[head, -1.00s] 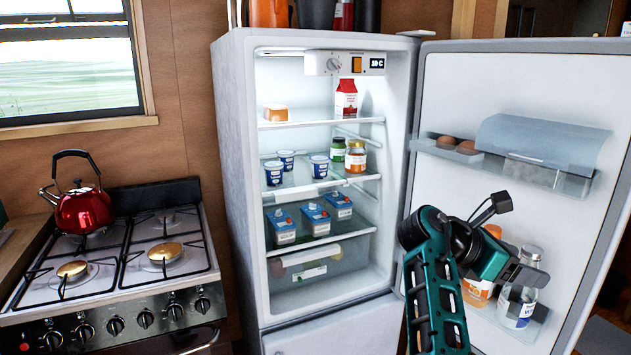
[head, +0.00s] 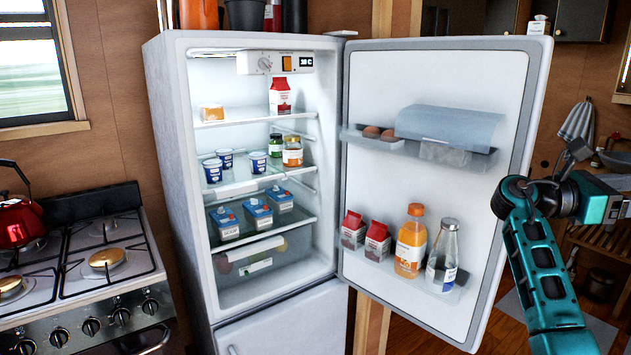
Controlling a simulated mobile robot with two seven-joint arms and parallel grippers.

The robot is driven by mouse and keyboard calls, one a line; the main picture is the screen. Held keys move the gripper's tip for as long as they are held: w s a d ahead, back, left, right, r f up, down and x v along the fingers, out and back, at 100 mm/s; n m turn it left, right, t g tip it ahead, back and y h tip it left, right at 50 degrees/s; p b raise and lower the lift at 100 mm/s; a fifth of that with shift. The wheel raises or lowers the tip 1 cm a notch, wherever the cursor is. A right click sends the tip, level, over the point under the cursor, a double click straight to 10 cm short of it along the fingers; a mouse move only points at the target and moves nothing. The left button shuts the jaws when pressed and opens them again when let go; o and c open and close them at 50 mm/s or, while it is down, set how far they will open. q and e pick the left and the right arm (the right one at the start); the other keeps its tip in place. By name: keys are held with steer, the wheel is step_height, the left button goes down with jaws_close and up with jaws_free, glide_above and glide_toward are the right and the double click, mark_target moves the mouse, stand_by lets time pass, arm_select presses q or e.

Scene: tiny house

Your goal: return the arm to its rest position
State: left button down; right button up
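My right arm comes in from the lower right of the head view, bent at a teal and black joint. It is to the right of the open fridge door (head: 440,75) and apart from it. The arm's far end runs out of the right edge of the picture, so its fingers cannot be made out. My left arm and gripper are not in view. The fridge (head: 172,150) stands open with its shelves lit.
The door's lower shelf holds red cartons (head: 377,243), an orange juice bottle (head: 410,245) and a clear bottle (head: 443,260). Eggs (head: 379,132) sit on the upper door shelf. A stove (head: 85,270) with a red kettle (head: 18,218) is at left. Floor shows right of the door.

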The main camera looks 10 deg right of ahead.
steer(key=s+d+r+m+g, duration=0.2)
steer(key=s+d+r+g, duration=0.1)
steer(key=s+d+r, duration=0.25)
steer(key=w+a+f+n+t, duration=0.2)
steer(key=w+f+n+t, duration=0.1)
steer(key=w+f+t, duration=0.45)
steer(key=w+a+f+n+t, duration=0.3)
steer(key=w+f+t, duration=0.1)
steer(key=f+t, duration=0.55)
steer(key=a+f+t+y, duration=0.2)
steer(key=a+f+y, duration=0.25)
steer(key=f, duration=0.35)
steer(key=a+f+t+y, duration=0.3)
steer(key=a+f+y, duration=0.15)
steer(key=f, duration=0.45)
steer(key=s+a+f+m+g+y, duration=0.1)
steer(key=s+a+f+m+y, duration=0.35)
steer(key=s+a+f, duration=0.45)
steer(key=s+a+f+m+g+y, duration=0.1)
steer(key=s+a+f+m+y, duration=0.45)
steer(key=a, duration=0.65)
steer(key=s+a+m+y, duration=0.1)
steer(key=a+m, duration=0.3)
steer(key=a, duration=0.7)
steer(key=shift+s+a+f+t, duration=0.2)
steer(key=shift+s+f+t, duration=0.2)
steer(key=shift+s, duration=0.3)
